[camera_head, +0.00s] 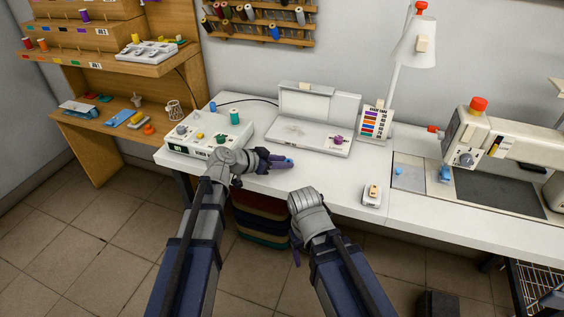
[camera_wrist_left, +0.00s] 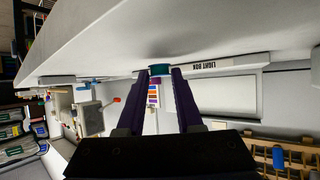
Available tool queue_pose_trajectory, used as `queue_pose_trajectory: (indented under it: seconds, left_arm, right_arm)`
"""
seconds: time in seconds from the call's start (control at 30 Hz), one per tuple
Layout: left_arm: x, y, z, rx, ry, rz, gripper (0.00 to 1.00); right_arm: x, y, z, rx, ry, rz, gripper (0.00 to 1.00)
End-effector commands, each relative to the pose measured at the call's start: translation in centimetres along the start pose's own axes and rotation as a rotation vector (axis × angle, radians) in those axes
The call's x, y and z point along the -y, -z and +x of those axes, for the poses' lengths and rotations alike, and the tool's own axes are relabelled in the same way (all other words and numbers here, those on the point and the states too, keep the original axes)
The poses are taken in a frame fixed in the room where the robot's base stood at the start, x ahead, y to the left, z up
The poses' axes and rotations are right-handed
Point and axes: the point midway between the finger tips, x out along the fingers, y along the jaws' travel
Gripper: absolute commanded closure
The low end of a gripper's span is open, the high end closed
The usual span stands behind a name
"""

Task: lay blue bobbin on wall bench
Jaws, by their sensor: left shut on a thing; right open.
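In the head view the bobbin shows as a small blue patch (camera_head: 288,161) over the white bench top (camera_head: 340,182). That bench runs along the wall; I cannot tell which bench the task calls the wall bench. In the left wrist view, which is turned over, the bench top (camera_wrist_left: 100,45) is close to the bobbin; contact is unclear. My right gripper (camera_head: 297,257) is open, low in front of the bench edge, its fingers partly hidden by its wrist.
A white control box (camera_head: 205,135) and a light box (camera_head: 310,134) stand at the back. A small white device (camera_head: 372,195), a lamp (camera_head: 416,45) and a sewing machine (camera_head: 475,135) are to the right. A wooden bench (camera_head: 105,122) with tools stands left.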

Motion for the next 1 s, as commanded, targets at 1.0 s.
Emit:
queue_pose_trajectory:
  seconds: [1.0]
  left_arm:
    - [0.0,-0.81,0.44,0.0,0.0,0.0,1.0]
  right_arm:
    - [0.09,0.05,0.92,0.0,0.0,0.0,0.33]
